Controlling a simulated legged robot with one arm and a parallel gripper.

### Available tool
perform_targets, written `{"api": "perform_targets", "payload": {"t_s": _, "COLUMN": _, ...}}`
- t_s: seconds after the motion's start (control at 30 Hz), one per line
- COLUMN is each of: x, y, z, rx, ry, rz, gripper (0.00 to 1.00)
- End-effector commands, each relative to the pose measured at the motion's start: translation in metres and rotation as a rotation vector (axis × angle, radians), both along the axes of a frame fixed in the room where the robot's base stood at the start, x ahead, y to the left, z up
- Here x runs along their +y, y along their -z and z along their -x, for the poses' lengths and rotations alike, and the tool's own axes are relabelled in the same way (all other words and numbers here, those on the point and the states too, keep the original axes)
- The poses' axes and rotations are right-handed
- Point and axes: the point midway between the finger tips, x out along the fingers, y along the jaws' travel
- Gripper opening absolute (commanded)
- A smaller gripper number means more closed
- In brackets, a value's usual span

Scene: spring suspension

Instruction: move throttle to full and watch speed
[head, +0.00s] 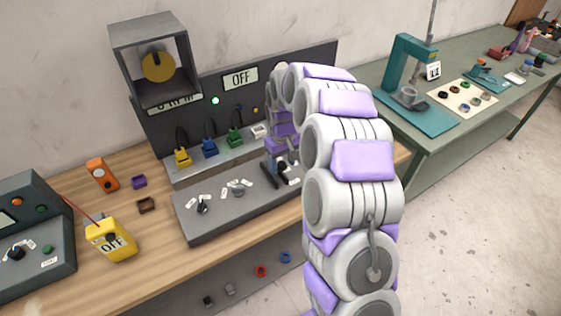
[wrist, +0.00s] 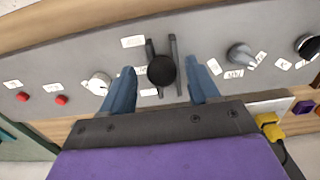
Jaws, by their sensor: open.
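The throttle appears to be a black round knob (wrist: 161,70) beside two dark parallel rails on the grey control panel (wrist: 60,70). In the wrist view my gripper (wrist: 163,76) is open, with one blue finger on each side of the knob and visible gaps. Contact with the panel cannot be told. In the head view my gripper (head: 280,174) is low over the panel's (head: 225,222) right part and hides the knob. A display (head: 175,103), partly covered by the box above it, has unclear text. A sign (head: 240,77) reads OFF.
A boxed yellow disc (head: 158,66) is above. A yellow OFF meter (head: 110,240) sits left.

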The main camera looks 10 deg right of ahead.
Motion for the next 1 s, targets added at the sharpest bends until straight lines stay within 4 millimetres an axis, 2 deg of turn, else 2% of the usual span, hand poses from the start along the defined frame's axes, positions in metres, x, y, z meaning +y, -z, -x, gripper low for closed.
{"api": "perform_targets", "payload": {"t_s": 0.07, "x": 0.0011, "y": -0.0001, "z": -0.0001, "rx": 0.000, "ry": 0.000, "rz": 0.001, "gripper": 0.59}}
{"api": "perform_targets", "payload": {"t_s": 0.67, "x": 0.0062, "y": 0.0007, "z": -0.0002, "rx": 0.002, "ry": -0.001, "rz": 0.004, "gripper": 0.01}}
{"api": "perform_targets", "payload": {"t_s": 1.0, "x": 0.0054, "y": 0.0007, "z": 0.0009, "rx": 0.005, "ry": -0.001, "rz": 0.006, "gripper": 0.00}}
